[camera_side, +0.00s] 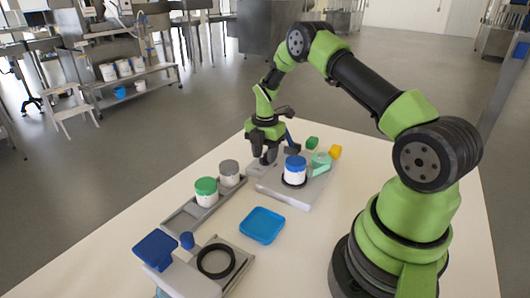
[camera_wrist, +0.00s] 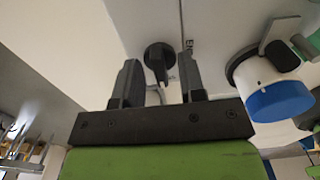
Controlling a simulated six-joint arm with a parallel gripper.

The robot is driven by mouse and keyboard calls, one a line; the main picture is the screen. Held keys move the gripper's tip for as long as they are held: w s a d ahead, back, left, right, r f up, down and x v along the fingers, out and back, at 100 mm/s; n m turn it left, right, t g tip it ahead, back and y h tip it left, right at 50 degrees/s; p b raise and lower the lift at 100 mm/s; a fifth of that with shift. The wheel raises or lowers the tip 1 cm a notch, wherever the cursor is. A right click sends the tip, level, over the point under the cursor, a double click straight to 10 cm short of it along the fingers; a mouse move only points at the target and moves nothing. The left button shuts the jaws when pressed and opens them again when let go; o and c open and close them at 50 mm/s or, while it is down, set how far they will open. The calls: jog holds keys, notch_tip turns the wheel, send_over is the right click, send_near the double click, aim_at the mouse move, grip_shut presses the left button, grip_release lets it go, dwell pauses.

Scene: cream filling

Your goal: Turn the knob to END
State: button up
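The knob (camera_wrist: 158,55) is dark and round with a pointer handle, on a light grey panel (camera_wrist: 215,25) in the wrist view. Its pointer aims down toward my gripper, not at the partly hidden label starting "EN" (camera_wrist: 188,46) to its right. My gripper (camera_wrist: 160,72) is open, one finger on each side of the knob's handle with a visible gap to both. In the side view my gripper (camera_side: 268,158) is low over the left of the grey filling station (camera_side: 305,198); I cannot make out the knob there.
A white jar with a blue lid (camera_side: 296,163) stands on the station close to my gripper and shows at right in the wrist view (camera_wrist: 280,100). Green-lidded (camera_side: 206,187) and grey-lidded (camera_side: 229,168) jars stand in a tray. A blue tray (camera_side: 262,225) lies in front.

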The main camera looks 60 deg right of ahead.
grip_shut()
